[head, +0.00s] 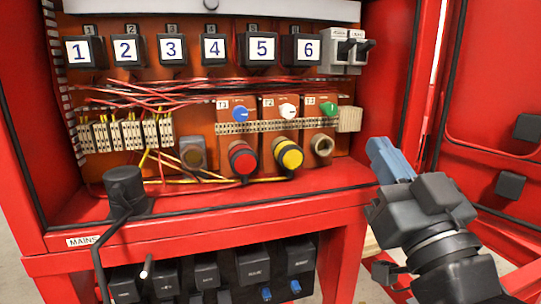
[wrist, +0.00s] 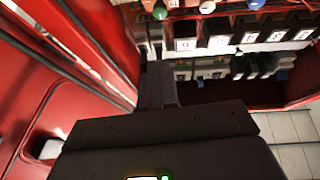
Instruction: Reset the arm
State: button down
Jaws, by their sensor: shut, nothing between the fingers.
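My gripper (head: 388,158) is at the right of the head view, in front of the open red cabinet's right edge. Its blue-grey fingers are shut with nothing between them. They point up and to the left, and I see no contact with the cabinet. In the wrist view the closed fingers (wrist: 156,84) stick out beyond the dark gripper body. My dark wrist and arm fill the lower right of the head view.
The red cabinet holds numbered units such as 6 (head: 301,49), a red button (head: 243,158), a yellow button (head: 288,153) and coloured knobs. A black lever (head: 124,186) stands on the front ledge (head: 210,205). The open door (head: 500,110) is close on the right.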

jog(key=s+d+f+m+g+h, duration=0.1)
jog(key=s+d+f+g+h, duration=0.15)
jog(key=s+f, duration=0.6)
jog(key=s+d+f+g+h, duration=0.1)
jog(key=s+d+f, duration=0.35)
jog(key=f, duration=0.75)
jog(key=s+f+g, duration=0.2)
jog(key=s+f, duration=0.1)
jog(key=s, duration=0.9)
jog(key=s+f+m+g+h, duration=0.1)
jog(key=s+f+g, duration=0.2)
jog(key=s, duration=1)
jog(key=shift+f, duration=0.65)
jog(key=shift+w, duration=0.1)
